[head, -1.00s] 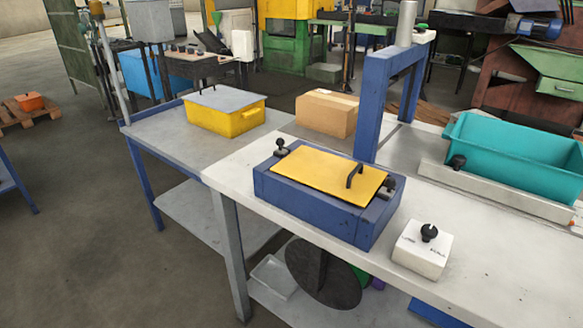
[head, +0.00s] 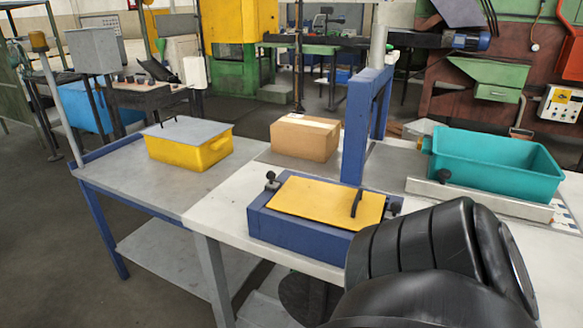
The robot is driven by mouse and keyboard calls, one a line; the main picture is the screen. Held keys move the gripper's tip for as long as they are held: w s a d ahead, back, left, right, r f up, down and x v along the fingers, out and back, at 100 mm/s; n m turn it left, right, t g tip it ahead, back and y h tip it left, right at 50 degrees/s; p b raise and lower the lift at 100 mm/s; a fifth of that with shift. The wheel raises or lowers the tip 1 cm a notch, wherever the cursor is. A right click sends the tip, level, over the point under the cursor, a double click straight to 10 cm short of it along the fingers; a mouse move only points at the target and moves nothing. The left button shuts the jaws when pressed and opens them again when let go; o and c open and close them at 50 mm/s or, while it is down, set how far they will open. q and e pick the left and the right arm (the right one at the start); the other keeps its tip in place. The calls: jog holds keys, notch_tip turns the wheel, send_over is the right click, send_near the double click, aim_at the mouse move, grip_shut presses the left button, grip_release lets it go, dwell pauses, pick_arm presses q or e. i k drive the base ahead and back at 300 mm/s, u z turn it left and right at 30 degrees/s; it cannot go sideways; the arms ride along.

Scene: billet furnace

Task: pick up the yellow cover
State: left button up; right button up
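The yellow cover (head: 316,201) is a flat plate with a black bar handle (head: 356,203) near its right end. It lies on top of a blue box (head: 295,228) on the white table. Black knobs stand at the box's left and right ends. A black jointed arm of mine fills the lower right and hides the box's front right corner and the table there. No gripper fingers show in the head view.
A blue upright frame (head: 358,125) stands behind the box. A teal bin (head: 500,165) is at the right behind a metal rail. A cardboard box (head: 304,138) and a yellow bin with a grey lid (head: 188,146) stand on the left. The grey table (head: 130,178) has bare surface.

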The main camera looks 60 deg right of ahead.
aim_at(355, 210)
jog(key=i, duration=1.55)
jog(key=z, duration=2.5)
